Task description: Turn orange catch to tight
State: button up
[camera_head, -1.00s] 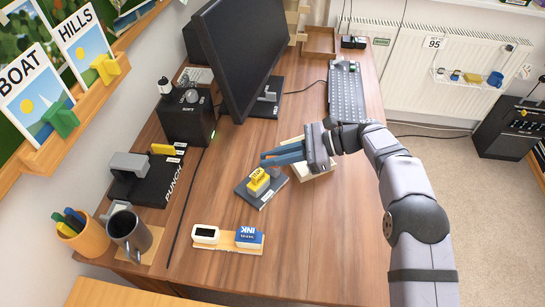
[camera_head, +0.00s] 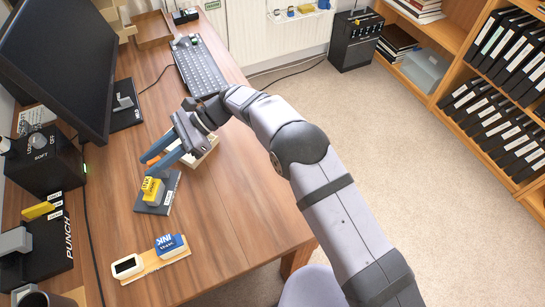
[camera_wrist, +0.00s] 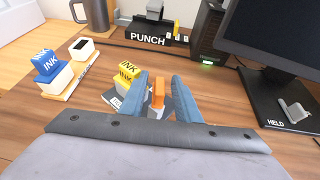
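The orange catch (camera_wrist: 158,92) is a small upright orange piece between my two blue fingers in the wrist view. A little orange (camera_head: 152,160) also shows between the fingers in the head view. My gripper (camera_wrist: 161,79) is open, with a finger on each side of the catch and a visible gap at least on the right. What carries the catch is mostly hidden by the fingers; a pale part shows below it. I cannot read any tight mark. In the head view my gripper (camera_head: 147,167) reaches low over the desk, pointing left.
A yellow block (camera_head: 151,187) on a dark plate (camera_head: 170,192) stands close beside the fingertips. A cream block (camera_head: 208,153) lies under the gripper. A blue INK block (camera_head: 170,245), monitor (camera_head: 60,70), black box (camera_head: 45,160) and keyboard (camera_head: 200,65) stand around. The desk's front right is clear.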

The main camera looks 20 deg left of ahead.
jog(key=shift+r+m+t+y, duration=0.1)
jog(key=shift+m+t+y, duration=0.2)
jog(key=shift+m+y, duration=0.1)
jog(key=shift+m+t+y, duration=0.9)
jog(key=shift+m+t, duration=0.4)
jog(key=shift+m, duration=0.1)
jog(key=m+t+y+b, duration=0.1)
jog(key=m+t+b, duration=0.1)
jog(key=m+t, duration=0.1)
jog(key=shift+w+a+y, duration=0.1)
jog(key=shift+y, duration=0.3)
jog(key=w+d+r+n+h+p, duration=0.1)
jog(key=d+r+n+h+p, duration=0.1)
jog(key=d, duration=0.9)
jog(key=w+d+r+n+t+h+p, duration=0.1)
jog(key=d+p, duration=0.4)
jog(key=d, duration=0.6)
jog(key=w+d+r+n+t+h+p, duration=0.1)
jog(key=w+d+r+n+h+p, duration=0.2)
jog(key=d, duration=0.8)
jog(key=shift+r+n+h+p, duration=0.5)
jog(key=shift+r+n+p, duration=0.1)
jog(key=shift+r+n, duration=0.5)
jog(key=shift+w, duration=0.1)
